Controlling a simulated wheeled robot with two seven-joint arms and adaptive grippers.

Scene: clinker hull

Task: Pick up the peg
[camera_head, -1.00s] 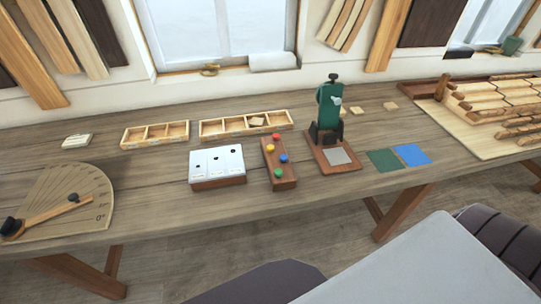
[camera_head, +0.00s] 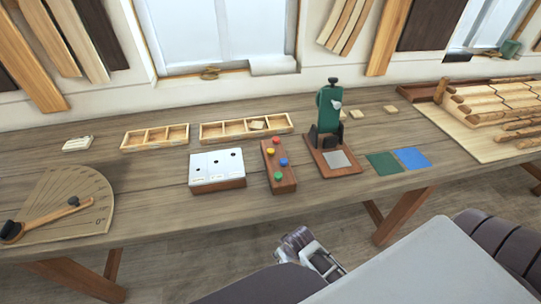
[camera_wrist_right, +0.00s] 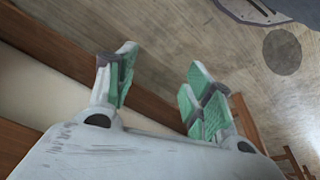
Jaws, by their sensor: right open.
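A brown wooden block (camera_head: 281,182) stands on the bench, holding several pegs with round coloured heads: a red peg (camera_head: 277,140), a yellow peg (camera_head: 270,152), a blue peg (camera_head: 284,162) and a green peg (camera_head: 277,176). Which peg is meant cannot be told. My right gripper (camera_head: 322,262) shows at the bottom of the head view, in front of the bench edge and well short of the block. In the right wrist view its green-padded fingers (camera_wrist_right: 163,77) are apart with nothing between them. My left gripper is out of view.
A white-topped box (camera_head: 217,170) stands left of the block, and a green press (camera_head: 330,110) on a wooden base stands right. Divided trays (camera_head: 245,129) lie behind. A protractor board (camera_head: 85,205) lies left, and stacked wooden strips (camera_head: 495,100) right. Bench surface between is partly clear.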

